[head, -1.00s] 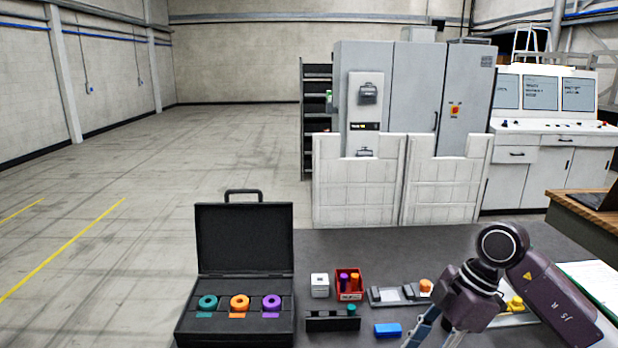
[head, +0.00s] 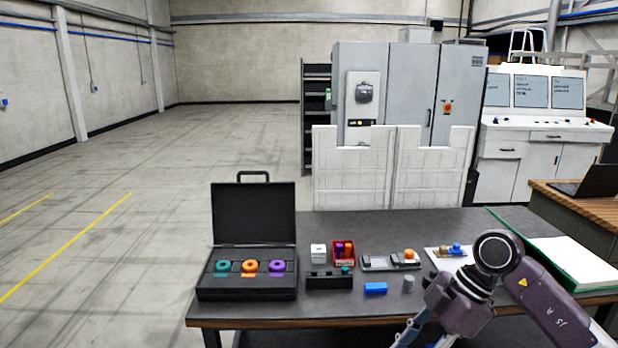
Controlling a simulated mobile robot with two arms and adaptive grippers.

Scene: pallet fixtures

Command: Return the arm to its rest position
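My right arm comes in from the lower right. Its dark purple-grey wrist points down at the table's front edge, and the gripper (head: 425,338) hangs at the bottom of the head view. Its two fingers look apart near their bases, but the tips are cut off by the frame, so I cannot tell whether it is open or shut. No held object shows. My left arm and gripper are not in view.
The dark table (head: 340,226) bears an open black case (head: 246,288) with three coloured rings, a red bin (head: 344,262), a white cube (head: 318,253), a black holder (head: 328,281), a blue block (head: 375,288), a grey cylinder (head: 408,283) and a green-edged white board (head: 560,255).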

